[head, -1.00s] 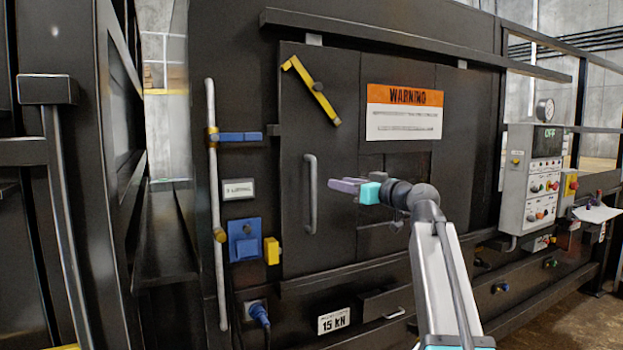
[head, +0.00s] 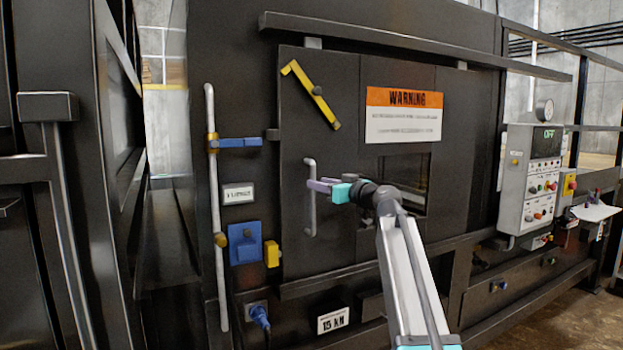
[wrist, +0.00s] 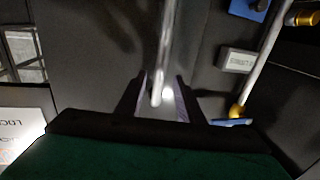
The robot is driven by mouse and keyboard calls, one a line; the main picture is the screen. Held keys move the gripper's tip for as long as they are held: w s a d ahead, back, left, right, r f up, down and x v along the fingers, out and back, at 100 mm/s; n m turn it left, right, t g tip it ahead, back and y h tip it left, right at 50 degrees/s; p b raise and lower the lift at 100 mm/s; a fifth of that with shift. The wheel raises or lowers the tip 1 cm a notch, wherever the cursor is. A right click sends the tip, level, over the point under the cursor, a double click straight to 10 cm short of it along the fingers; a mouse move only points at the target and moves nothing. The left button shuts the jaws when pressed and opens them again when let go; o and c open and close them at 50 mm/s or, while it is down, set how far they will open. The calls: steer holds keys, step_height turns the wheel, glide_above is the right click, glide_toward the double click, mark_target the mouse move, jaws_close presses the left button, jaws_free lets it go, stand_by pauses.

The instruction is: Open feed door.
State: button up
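The feed door (head: 345,140) is a dark panel under an overhead rail, with a vertical grey bar handle (head: 310,215) on its left part. A yellow latch bar (head: 316,96) sits tilted at the door's upper left. My gripper (head: 315,186) is at the handle's mid-height, pointing left. In the wrist view, its two fingers (wrist: 160,100) stand apart, one on each side of the handle (wrist: 164,60). A gap shows between the fingers and the bar. Whether they touch it out of sight cannot be told.
A warning sign (head: 403,115) is above a dark framed window (head: 412,190) right of the handle. A vertical grey pole (head: 214,180) with blue and yellow fittings stands left of the door. A control panel (head: 528,180) reading OFF is at the right.

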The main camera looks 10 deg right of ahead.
steer(key=p+x, duration=0.1)
steer(key=x, duration=0.3)
steer(key=shift+w+a, duration=0.1)
steer(key=shift+c, duration=0.3)
jaws_close()
